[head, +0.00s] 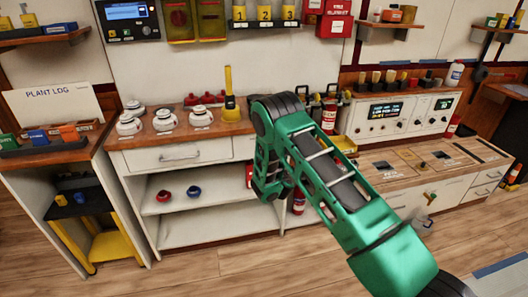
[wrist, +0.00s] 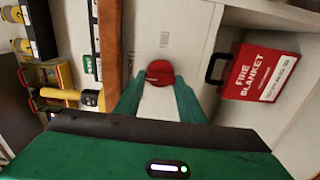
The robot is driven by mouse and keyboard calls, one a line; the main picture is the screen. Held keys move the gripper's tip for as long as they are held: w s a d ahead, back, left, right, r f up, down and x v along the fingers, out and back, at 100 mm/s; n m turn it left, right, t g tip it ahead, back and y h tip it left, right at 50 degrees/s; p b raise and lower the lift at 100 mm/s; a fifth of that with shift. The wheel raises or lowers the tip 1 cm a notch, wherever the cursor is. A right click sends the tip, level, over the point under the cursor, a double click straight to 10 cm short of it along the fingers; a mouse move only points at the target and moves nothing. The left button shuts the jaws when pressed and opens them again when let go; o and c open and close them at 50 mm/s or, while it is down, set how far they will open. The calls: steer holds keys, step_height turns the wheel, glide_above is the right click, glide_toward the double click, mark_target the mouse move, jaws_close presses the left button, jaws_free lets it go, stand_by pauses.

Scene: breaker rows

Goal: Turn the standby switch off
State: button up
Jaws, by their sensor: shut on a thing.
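In the wrist view, my gripper (wrist: 160,88) has its two green fingers closed in on a round red knob-like thing (wrist: 160,70). It is in front of a pale panel with a small grey label above it. Its underside is hidden between the fingers. I cannot read a name on it, so I cannot tell whether it is the standby switch. In the head view, my green arm reaches forward over the floor, and its fingertips are hidden behind its links. The white control panel (head: 366,129) with dark displays and knobs stands at the right. Its lettering is too small to read.
In the wrist view, a red fire blanket box (wrist: 262,72) is close on the right, and a yellow handled tool (wrist: 60,94) is at the left. Open wooden floor lies in front.

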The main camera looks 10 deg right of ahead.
steer(key=shift+a, duration=0.25)
stand_by(0.3)
steer(key=o, duration=1)
steer(key=shift+o, duration=0.2)
steer(key=shift+d, duration=0.1)
